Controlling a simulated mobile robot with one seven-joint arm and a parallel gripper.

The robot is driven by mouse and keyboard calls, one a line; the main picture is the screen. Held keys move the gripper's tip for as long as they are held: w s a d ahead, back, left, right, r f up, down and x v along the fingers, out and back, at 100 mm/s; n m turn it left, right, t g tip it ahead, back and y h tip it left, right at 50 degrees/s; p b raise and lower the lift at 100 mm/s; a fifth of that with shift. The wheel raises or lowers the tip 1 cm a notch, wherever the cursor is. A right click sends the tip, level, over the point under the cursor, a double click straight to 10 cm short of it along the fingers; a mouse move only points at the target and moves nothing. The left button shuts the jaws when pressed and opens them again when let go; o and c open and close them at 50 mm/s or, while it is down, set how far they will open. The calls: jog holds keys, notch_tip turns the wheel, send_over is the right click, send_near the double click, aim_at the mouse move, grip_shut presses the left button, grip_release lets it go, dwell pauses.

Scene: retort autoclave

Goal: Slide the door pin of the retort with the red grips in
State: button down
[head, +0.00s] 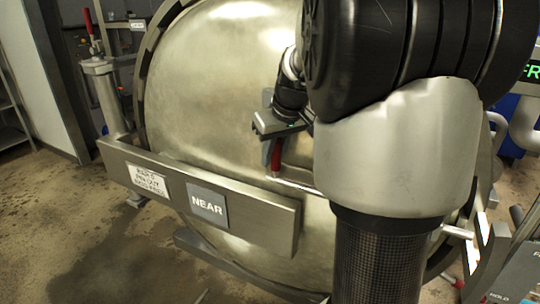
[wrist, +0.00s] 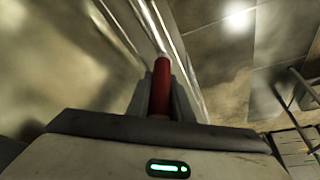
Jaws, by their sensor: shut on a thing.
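The retort has a large round metal door (head: 215,95) with a flat bar (head: 270,212) across its front that carries a "NEAR" plate (head: 207,204). A red grip (head: 276,158) stands upright at the bar's top edge, near its right end. My gripper (head: 274,140) is at this grip and shut on it, with the arm coming in from the upper right. In the wrist view the red grip (wrist: 160,88) rises between the jaws.
A white label plate (head: 148,181) is on the bar's left part. A metal post (head: 104,95) with another red handle (head: 89,22) stands at the left. Wet floor (head: 50,230) lies open at the lower left. Pipes and a blue thing stand at the right edge.

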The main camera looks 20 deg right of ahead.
jog(key=s+d, duration=0.1)
jog(key=s, duration=0.1)
jog(key=s+d+b, duration=0.1)
jog(key=s+d, duration=0.3)
jog(key=shift+s+b, duration=0.1)
jog(key=shift+b, duration=0.2)
jog(key=c, duration=1.6)
grip_release()
jog(key=shift+s, duration=0.15)
jog(key=shift+r, duration=0.25)
jog(key=p+v, duration=0.3)
jog(key=v, duration=1.4)
jog(key=shift+a, duration=0.1)
